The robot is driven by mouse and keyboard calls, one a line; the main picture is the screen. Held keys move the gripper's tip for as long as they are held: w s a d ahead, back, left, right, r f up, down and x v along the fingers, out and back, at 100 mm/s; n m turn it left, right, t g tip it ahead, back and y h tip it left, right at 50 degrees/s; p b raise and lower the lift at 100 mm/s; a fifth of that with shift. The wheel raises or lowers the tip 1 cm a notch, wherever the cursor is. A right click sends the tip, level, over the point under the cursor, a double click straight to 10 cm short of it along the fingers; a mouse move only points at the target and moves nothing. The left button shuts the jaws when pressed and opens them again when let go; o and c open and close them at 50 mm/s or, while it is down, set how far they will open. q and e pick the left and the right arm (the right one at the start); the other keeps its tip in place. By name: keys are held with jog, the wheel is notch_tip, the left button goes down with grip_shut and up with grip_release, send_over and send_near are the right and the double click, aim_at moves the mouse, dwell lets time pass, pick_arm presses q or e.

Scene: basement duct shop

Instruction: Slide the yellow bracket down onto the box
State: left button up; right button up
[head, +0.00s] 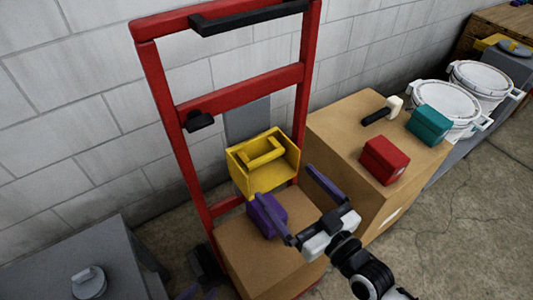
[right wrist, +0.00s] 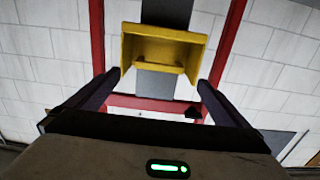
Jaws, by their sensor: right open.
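The yellow bracket (head: 262,182) is an open tray-like piece with a crossbar handle, at the grey centre strip of the red hand truck (head: 240,89). It is above the cardboard box (head: 232,256) low on the truck, with a gap hard to judge. My right gripper (head: 285,183) is open and empty, pointing at the bracket. In the right wrist view the bracket (right wrist: 129,47) shows between and beyond the fingers; contact cannot be told. A purple block (head: 268,213) lies on the box, partly behind one finger. Small purple tips of my left gripper (head: 196,293) show at the bottom edge.
A larger cardboard box (head: 333,124) stands right of the truck, with a red box (head: 384,160), a teal box (head: 429,125) and a black-handled mallet (head: 382,111) on it. White buckets (head: 447,103) stand beyond. A grey surface (head: 62,262) is at lower left.

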aim_at(267, 160)
jog(key=x, duration=0.9)
jog(key=shift+w+r, duration=0.15)
jog(key=shift+r, duration=0.15)
jog(key=shift+w+a, duration=0.4)
jog(key=shift+w, duration=0.15)
pick_arm(q)
jog(key=shift+w+r, duration=0.1)
jog(key=shift+w, duration=0.4)
jog(key=shift+s, duration=0.1)
